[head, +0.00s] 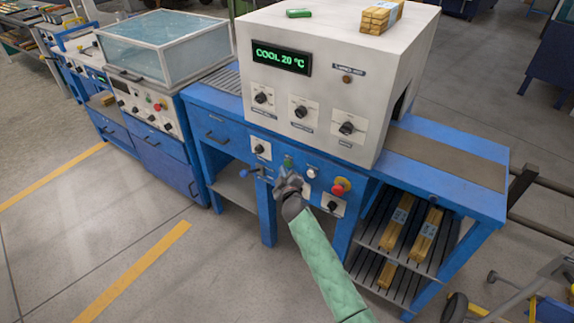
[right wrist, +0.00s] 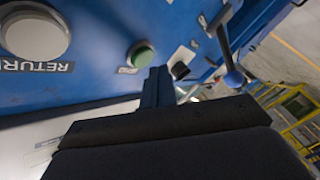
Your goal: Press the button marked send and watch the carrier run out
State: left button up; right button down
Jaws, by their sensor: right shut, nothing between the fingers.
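A green button (head: 288,162) sits on the blue front panel below the white oven-like box (head: 310,85). It also shows in the right wrist view (right wrist: 142,55), where the small label beside it is too cut off to read. A white button (head: 312,172) is to its right; in the right wrist view this white button (right wrist: 35,36) has a plate reading RETURN. My right gripper (head: 288,181) is shut and empty, close in front of the panel just below the green button. I cannot tell whether it touches. No carrier shows. My left gripper is not in view.
A red stop knob (head: 341,186) and a black rotary switch (head: 332,206) sit right of the buttons. A blue-knobbed lever (head: 245,172) sticks out at left. The brown belt (head: 447,158) on the right is bare. Wood bundles (head: 425,234) lie on the lower rack. The display reads COOL 20 °C.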

jog(key=shift+w, duration=0.1)
dwell(0.3)
jog(key=shift+w+d, duration=0.25)
